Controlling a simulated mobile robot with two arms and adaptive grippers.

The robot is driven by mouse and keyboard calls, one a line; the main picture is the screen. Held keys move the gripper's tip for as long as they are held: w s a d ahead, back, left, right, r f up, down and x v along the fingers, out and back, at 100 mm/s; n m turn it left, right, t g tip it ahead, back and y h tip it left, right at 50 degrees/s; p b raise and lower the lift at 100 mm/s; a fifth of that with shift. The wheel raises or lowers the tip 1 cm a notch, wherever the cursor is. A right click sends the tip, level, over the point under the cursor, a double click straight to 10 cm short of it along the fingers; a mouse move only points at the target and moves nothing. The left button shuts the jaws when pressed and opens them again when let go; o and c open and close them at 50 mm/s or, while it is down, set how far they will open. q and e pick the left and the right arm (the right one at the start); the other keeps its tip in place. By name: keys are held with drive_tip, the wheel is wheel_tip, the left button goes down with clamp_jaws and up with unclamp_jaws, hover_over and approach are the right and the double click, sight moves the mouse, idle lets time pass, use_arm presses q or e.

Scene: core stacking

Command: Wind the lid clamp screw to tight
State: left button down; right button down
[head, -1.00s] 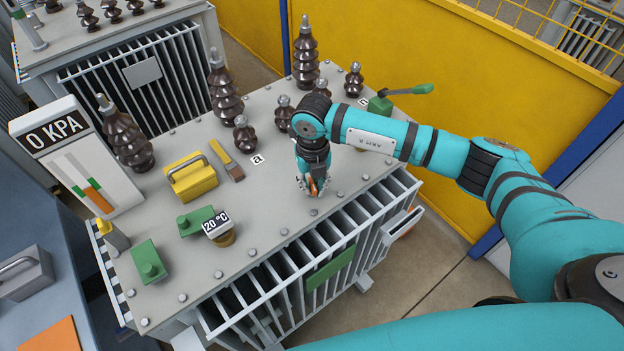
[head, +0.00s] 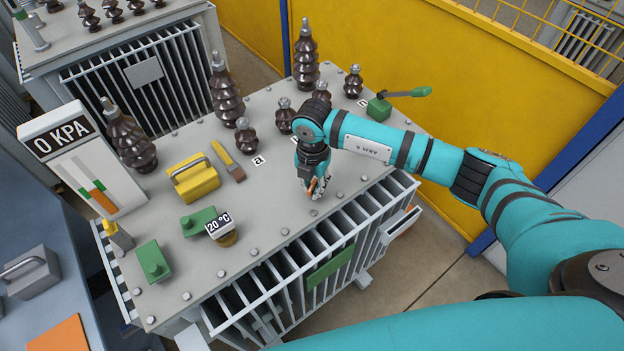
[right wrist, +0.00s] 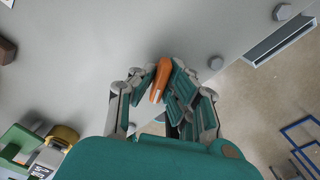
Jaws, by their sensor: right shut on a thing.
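My right gripper (head: 316,190) points down at the front edge of the grey transformer lid (head: 270,212). My left gripper is in neither view.
Lid bolts (head: 284,231) line the edge, with cooling fins (head: 290,285) below. A green-handled valve (head: 380,107) is at the back right.

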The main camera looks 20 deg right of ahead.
sight(313, 185)
drive_tip(key=shift+r, duration=0.1)
drive_tip(key=shift+r+m+p, duration=0.1)
drive_tip(key=shift+m+p, duration=0.45)
drive_tip(key=shift+m, duration=0.55)
drive_tip(key=shift+m+p, duration=0.35)
drive_tip(key=shift+m, duration=0.95)
drive_tip(key=c, duration=1.8)
unclamp_jaws()
drive_tip(key=o, duration=0.5)
wheel_tip(313, 185, up, 12)
drive_tip(key=shift+f, duration=0.15)
